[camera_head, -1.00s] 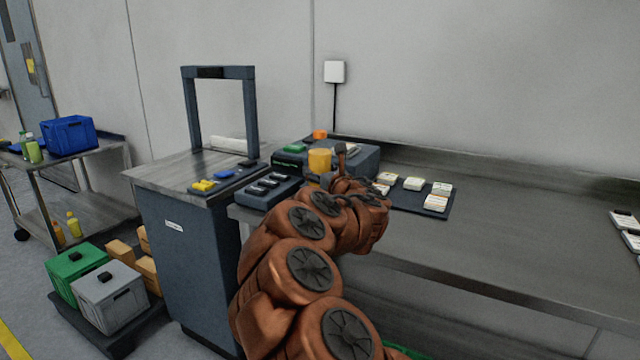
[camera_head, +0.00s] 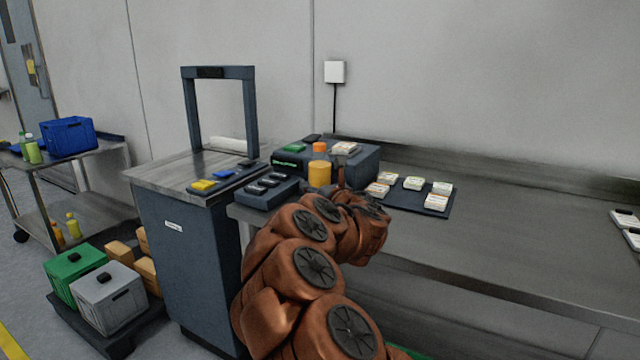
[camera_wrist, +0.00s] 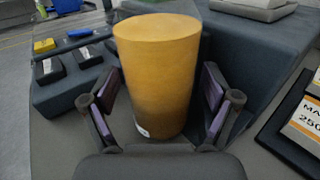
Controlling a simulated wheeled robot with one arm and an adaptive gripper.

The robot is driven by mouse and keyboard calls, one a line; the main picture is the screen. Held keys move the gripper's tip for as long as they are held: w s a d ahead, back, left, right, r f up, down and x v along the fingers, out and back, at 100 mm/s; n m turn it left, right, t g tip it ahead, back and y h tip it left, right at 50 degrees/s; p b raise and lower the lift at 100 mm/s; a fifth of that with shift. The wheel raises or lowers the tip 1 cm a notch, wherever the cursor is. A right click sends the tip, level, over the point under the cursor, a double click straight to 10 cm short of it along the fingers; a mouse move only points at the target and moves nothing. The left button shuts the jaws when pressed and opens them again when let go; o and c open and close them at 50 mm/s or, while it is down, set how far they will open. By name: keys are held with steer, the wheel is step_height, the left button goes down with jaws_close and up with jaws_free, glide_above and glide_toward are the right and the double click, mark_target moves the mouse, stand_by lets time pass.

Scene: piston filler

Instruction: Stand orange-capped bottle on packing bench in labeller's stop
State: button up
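The orange-capped bottle (camera_head: 319,172) stands upright at the front of the dark blue-grey labeller (camera_head: 352,170), with orange liquid in its lower part. In the wrist view the bottle (camera_wrist: 157,80) is between my fingers, close to the labeller's dark wall (camera_wrist: 240,50); its cap is out of that view. A small white label patch shows low on it. My gripper (camera_wrist: 160,105) has a finger on each side of the bottle, with narrow gaps showing. In the head view my gripper (camera_head: 332,183) is partly hidden by my arm. I cannot tell whether the bottle touches the stop.
A dark tray with black pieces (camera_head: 268,190) lies left of the bottle. A dark mat (camera_head: 408,202) with several white-labelled packs lies to the right. A grey cabinet with an upright frame (camera_head: 218,73) stands at left.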

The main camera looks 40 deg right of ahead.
steer(key=shift+s+r, duration=0.1)
steer(key=shift+r, duration=0.05)
steer(key=shift+v, duration=5.95)
steer(key=shift+p, duration=0.3)
